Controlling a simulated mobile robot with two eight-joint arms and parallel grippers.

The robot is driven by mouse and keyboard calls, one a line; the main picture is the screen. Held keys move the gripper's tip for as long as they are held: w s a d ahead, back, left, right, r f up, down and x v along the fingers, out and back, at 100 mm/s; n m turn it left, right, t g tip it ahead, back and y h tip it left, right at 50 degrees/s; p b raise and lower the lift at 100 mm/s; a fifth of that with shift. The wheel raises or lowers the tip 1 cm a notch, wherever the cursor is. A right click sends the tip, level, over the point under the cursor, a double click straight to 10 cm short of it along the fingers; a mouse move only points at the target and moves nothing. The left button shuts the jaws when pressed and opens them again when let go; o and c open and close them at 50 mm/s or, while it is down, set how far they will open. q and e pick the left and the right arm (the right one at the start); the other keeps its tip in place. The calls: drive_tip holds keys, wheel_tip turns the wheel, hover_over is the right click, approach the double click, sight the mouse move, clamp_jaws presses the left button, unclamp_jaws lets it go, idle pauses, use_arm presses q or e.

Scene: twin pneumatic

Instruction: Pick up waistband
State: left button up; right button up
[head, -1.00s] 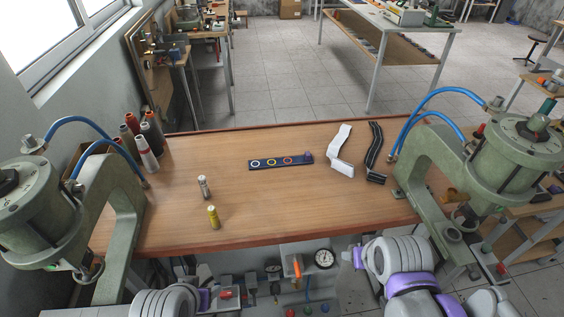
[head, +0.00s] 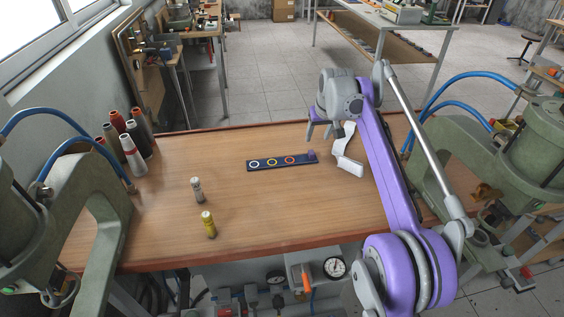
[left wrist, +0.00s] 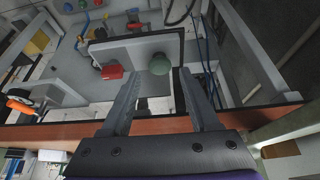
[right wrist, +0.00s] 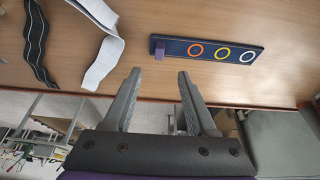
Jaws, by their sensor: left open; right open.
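A white band (head: 348,166) lies folded on the right part of the wooden table, partly covered by my right arm. It also shows in the right wrist view (right wrist: 103,52), beside a black strip with pale lines (right wrist: 37,45). The black strip is hidden behind my arm in the head view. I cannot tell which of the two is the waistband. My right gripper (head: 322,133) is open and empty, over the table's far side near the white band. My left gripper (left wrist: 160,72) is open and empty, below the table's front edge; the head view does not show it.
A dark blue board (head: 268,163) with coloured rings and a purple block lies mid-table. Two small spools, grey (head: 197,190) and yellow (head: 208,226), stand at left. Thread cones (head: 131,154) stand at the far left. Green presses (head: 85,215) flank the table. The table's front middle is clear.

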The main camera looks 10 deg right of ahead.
sight(312, 152)
drive_tip(key=x, duration=1.1)
drive_tip(key=shift+w+r+b, duration=0.1)
drive_tip(key=shift+w+b, duration=0.1)
drive_tip(key=shift+b, duration=0.15)
drive_tip(key=shift+r, duration=0.1)
clamp_jaws()
